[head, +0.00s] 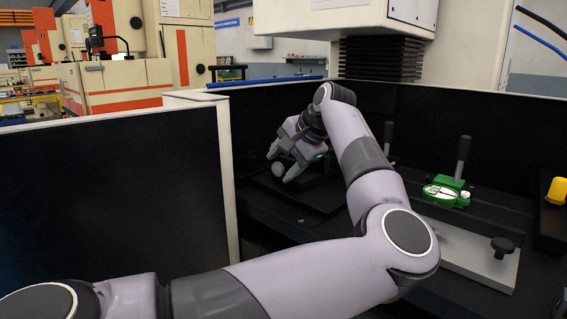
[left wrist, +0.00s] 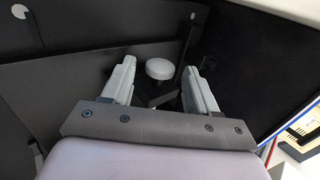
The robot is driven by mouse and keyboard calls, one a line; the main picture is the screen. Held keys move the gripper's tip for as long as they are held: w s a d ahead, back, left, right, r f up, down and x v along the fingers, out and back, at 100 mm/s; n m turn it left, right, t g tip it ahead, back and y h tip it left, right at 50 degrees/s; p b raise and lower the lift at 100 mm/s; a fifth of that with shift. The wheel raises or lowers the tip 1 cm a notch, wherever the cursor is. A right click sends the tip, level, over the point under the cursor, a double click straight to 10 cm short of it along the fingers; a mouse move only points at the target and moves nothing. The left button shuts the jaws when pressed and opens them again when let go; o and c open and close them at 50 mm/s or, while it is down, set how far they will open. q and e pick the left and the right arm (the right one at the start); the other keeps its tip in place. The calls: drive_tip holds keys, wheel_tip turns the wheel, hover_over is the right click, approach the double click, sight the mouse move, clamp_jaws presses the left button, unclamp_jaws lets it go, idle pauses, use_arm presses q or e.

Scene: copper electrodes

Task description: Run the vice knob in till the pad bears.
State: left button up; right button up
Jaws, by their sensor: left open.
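A pale round knob (head: 278,169) shows low at the back of the dark machine bay, beside the fingertips of my left gripper (head: 282,164). In the left wrist view the knob (left wrist: 159,68) sits between the two spread fingers, with a visible gap on each side. My left gripper (left wrist: 160,74) is open and holds nothing. A dark block (left wrist: 158,92) shows behind the knob. The pad cannot be made out, so I cannot tell whether it touches anything. My right gripper is not in view.
A green device with a white dial (head: 441,194) stands to the right. A light plate (head: 465,258) carries a black knob (head: 502,247). A yellow knob (head: 557,190) is at the right edge. A black bellows column (head: 383,58) hangs above. A dark panel (head: 110,205) fills the left.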

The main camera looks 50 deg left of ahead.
use_arm(q)
drive_tip(key=shift+p+v, duration=1)
drive_tip(key=shift+v, duration=1.9)
drive_tip(key=shift+c, duration=0.4)
